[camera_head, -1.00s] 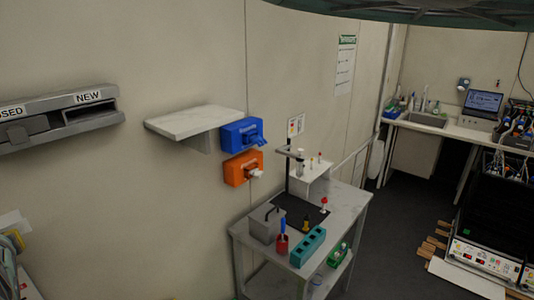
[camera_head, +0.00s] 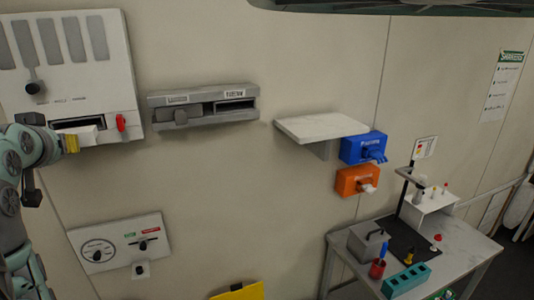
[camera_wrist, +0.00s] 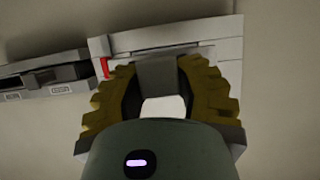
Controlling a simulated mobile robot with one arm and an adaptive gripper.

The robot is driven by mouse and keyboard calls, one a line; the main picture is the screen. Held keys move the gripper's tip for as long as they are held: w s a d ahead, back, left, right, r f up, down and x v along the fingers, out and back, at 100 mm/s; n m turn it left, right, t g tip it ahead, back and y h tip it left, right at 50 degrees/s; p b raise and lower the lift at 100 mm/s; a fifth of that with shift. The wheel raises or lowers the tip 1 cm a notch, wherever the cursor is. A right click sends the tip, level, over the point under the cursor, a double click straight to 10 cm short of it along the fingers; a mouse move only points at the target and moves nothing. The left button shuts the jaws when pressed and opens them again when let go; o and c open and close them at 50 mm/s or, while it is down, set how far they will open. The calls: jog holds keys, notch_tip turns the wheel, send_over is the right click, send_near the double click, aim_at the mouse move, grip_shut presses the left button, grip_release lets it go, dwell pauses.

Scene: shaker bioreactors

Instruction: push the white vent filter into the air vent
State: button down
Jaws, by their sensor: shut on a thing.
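The white vent filter (camera_head: 86,134) is in my gripper (camera_head: 68,143), at the left of the head view. The filter is right at the dark slot of the air vent (camera_head: 70,124), low on the large white wall panel. How far it sits inside the slot I cannot tell. In the wrist view, the yellow fingers of my gripper (camera_wrist: 158,80) are closed around a white piece (camera_wrist: 163,107), with a dark grey block just beyond it. The panel (camera_wrist: 218,50) fills the space behind them. A red latch (camera_head: 121,122) stands beside the slot and also shows in the wrist view (camera_wrist: 104,67).
A dial plate (camera_head: 120,242) is below. A marble shelf (camera_head: 320,128), blue and orange boxes and a cluttered table stand further right. The wall in front of the panel is clear.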

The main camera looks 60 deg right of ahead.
aim_at(67, 133)
jog(key=shift+w+d+p, duration=0.3)
jog(key=shift+w+d, duration=0.3)
jog(key=shift+w, duration=0.2)
jog(key=shift+w+d+p, duration=0.25)
jog(key=shift+w+d, duration=0.3)
jog(key=shift+w, duration=0.25)
jog(key=shift+a, duration=0.1)
jog(key=shift+a+b, duration=0.15)
jog(key=shift+b, duration=0.6)
jog(key=shift+b, duration=0.7)
jog(key=shift+w+d+b, duration=0.4)
jog(key=shift+d+b, duration=0.1)
jog(key=shift+b, duration=0.3)
jog(key=shift+a+b, duration=0.1)
jog(key=shift+b, duration=0.6)
dwell(0.9)
jog(key=shift+w+d+b, duration=0.8)
jog(key=shift+w+b, duration=0.3)
jog(key=shift+b, duration=0.3)
dwell(1.1)
